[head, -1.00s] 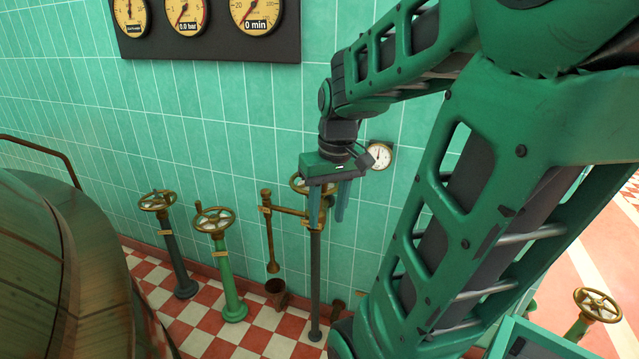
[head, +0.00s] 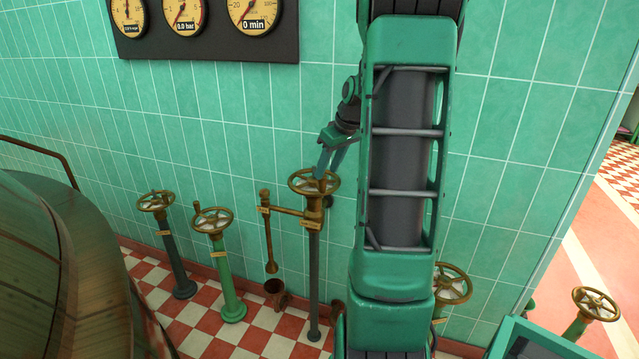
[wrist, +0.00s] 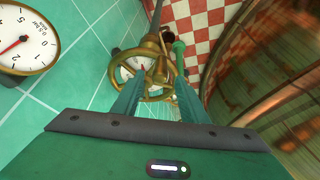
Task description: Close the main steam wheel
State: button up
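A brass handwheel (head: 294,186) tops the dark post in the middle of the head view, with a small tag below it too small to read. My gripper (head: 324,172) is at this wheel, tilted down, its fingertips at or just above the rim. In the wrist view, the gripper (wrist: 158,92) has its two fingers apart, with the brass wheel (wrist: 117,65) beyond and partly between them. I cannot tell whether a finger touches it. A pale dial or disc shows within the wheel's ring.
Two more brass wheels stand left, on a dark post (head: 173,265) and a green post (head: 224,275). Another wheel (head: 455,285) is partly behind my arm; one more (head: 596,304) is far right. A copper kettle (head: 40,270) fills the left. A gauge (wrist: 25,38) hangs on the tiled wall.

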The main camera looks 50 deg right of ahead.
aim_at(323, 181)
jog(key=x, duration=0.6)
jog(key=shift+f, duration=0.1)
grip_shut()
